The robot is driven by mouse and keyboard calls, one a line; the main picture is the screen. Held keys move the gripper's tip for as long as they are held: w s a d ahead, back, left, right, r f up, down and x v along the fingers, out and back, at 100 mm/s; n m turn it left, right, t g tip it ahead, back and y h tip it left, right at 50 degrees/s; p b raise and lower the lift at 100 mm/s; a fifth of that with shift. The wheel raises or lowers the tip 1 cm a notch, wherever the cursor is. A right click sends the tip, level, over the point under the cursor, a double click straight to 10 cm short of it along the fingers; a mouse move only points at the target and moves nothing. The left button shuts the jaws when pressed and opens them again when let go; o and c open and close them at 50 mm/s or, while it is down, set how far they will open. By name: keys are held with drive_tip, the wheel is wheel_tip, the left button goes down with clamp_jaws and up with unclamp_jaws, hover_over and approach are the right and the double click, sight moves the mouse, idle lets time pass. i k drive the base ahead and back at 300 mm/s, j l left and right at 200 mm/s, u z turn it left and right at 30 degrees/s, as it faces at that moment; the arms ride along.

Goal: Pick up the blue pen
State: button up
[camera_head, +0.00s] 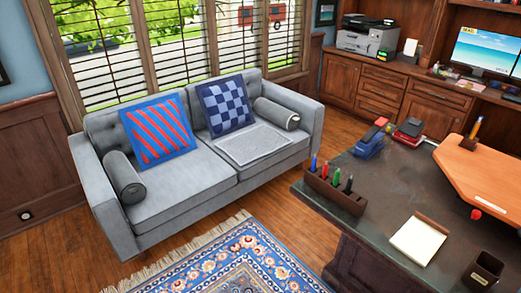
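The blue pen (313,163) stands upright at the left end of a dark wooden pen holder (335,198) on the dark desk. A red pen (325,170), a green pen (336,177) and a dark pen (348,184) stand beside it in a row. The lower part of each pen is hidden in the holder. The holder is near the desk's left edge. My gripper is not in view.
The desk (385,180) also bears a notepad (418,240), a dark cup (483,272), a blue stapler-like object (369,145) and a raised orange-brown board (485,180). A grey sofa (180,195) and a patterned rug (225,260) lie left. Bare wood floor shows between sofa and desk.

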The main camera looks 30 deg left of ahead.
sight(315, 158)
drive_tip(key=i+j+u, duration=0.5)
drive_tip(key=i, duration=0.2)
drive_tip(key=i+u, duration=0.25)
drive_tip(key=z, duration=1.5)
drive_tip(key=j+u, duration=0.15)
drive_tip(key=u, duration=1.35)
drive_tip(key=i+j+u, duration=0.15)
drive_tip(key=i+u, duration=0.25)
drive_tip(key=i+j+u, duration=0.1)
drive_tip(key=u, duration=0.25)
drive_tip(key=i+u, duration=0.4)
drive_tip(key=i+l+u, duration=0.15)
drive_tip(key=u, duration=0.2)
drive_tip(key=i, duration=0.1)
